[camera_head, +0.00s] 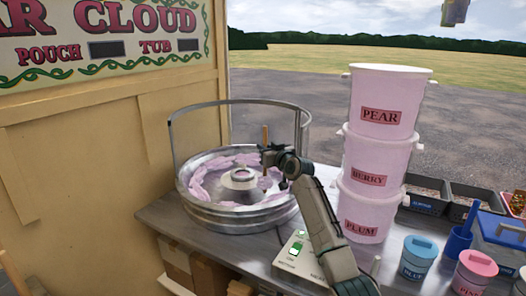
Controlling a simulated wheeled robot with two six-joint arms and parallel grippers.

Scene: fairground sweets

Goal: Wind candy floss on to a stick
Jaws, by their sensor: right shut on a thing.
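The candy floss machine is a round metal bowl (234,222) with a raised metal rail behind it and a spinner head (239,178) in its middle. Pink floss (208,182) lies in a ring around the inside of the bowl. My right gripper (268,157) is over the right side of the bowl and is shut on a thin brown stick (265,135), whose upper end stands above it. I cannot tell whether any floss is on the stick. My left gripper is not in view.
Pink tubs labelled pear (381,95), berry (374,160) and plum (362,215) are stacked right of my right arm. A control box (292,255) is on the metal counter (165,213). Blue (418,257) and pink (475,272) lidded pots stand at the right. A yellow panel (95,150) borders the left.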

